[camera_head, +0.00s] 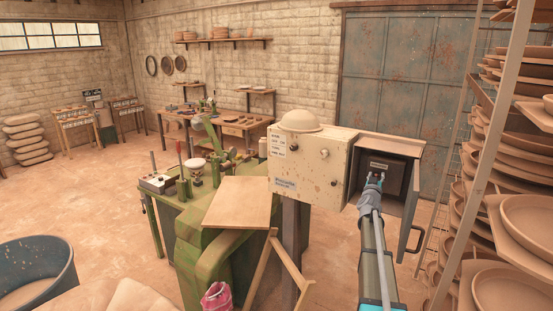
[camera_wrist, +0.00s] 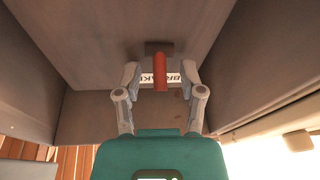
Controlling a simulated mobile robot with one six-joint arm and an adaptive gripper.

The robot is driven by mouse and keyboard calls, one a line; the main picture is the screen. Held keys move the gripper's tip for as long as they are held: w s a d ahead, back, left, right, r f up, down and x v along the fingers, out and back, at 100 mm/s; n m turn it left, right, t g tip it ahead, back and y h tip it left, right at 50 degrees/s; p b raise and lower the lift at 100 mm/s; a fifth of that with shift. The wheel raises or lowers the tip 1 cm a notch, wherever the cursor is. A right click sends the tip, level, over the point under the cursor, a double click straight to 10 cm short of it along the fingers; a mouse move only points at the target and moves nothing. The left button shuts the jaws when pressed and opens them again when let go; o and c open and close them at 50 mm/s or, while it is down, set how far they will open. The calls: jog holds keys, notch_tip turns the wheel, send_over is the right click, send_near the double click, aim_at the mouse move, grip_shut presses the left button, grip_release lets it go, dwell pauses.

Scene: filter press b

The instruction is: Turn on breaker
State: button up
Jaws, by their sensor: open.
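The breaker is a dark panel (camera_head: 386,166) inside an open-fronted box in the head view. In the wrist view its red lever (camera_wrist: 160,72) sticks out from a dark slot, over a white label (camera_wrist: 174,79) whose lettering is partly hidden. My gripper (camera_head: 374,180) reaches into the front of the box. In the wrist view my gripper (camera_wrist: 160,76) is open, with one finger on each side of the red lever. The fingers look apart from it; how deep the lever sits between them I cannot tell. In the head view my gripper hides the lever.
The breaker box's side walls (camera_wrist: 258,65) stand close around my gripper. A cream cabinet (camera_head: 310,165) adjoins the left. A rack of clay dishes (camera_head: 500,210) stands at the right. A green machine (camera_head: 215,240) is at left.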

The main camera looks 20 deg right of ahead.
jog(key=shift+a+f+b, duration=0.2)
jog(key=shift+f+b, duration=0.15)
jog(key=shift+f, duration=0.05)
jog(key=s+a+f+n+g+y+b, duration=0.1)
jog(key=s+a+f+n+y+b, duration=0.15)
jog(key=a+f+y, duration=0.65)
jog(key=s+a+f+n+g+b, duration=0.1)
jog(key=a+f+n+g+b, duration=0.35)
jog(key=a, duration=1.05)
jog(key=s+a+f+t+y+b, duration=0.1)
jog(key=a+f+y, duration=0.4)
jog(key=a+f, duration=0.5)
jog(key=s+a+f+g+b, duration=0.2)
jog(key=s+a+f+g, duration=0.1)
jog(key=s+a, duration=0.3)
jog(key=s+a+f+g+b, duration=0.1)
jog(key=s+a+f+g, duration=0.3)
jog(key=s, duration=0.7)
jog(key=s+a+f+g+b, duration=0.2)
jog(key=s+a+f, duration=0.3)
jog(key=s+a, duration=0.3)
jog(key=shift+s+f+m+g+b, duration=0.25)
jog(key=shift+s+m+g+b, duration=0.1)
jog(key=shift+s+g, duration=0.45)
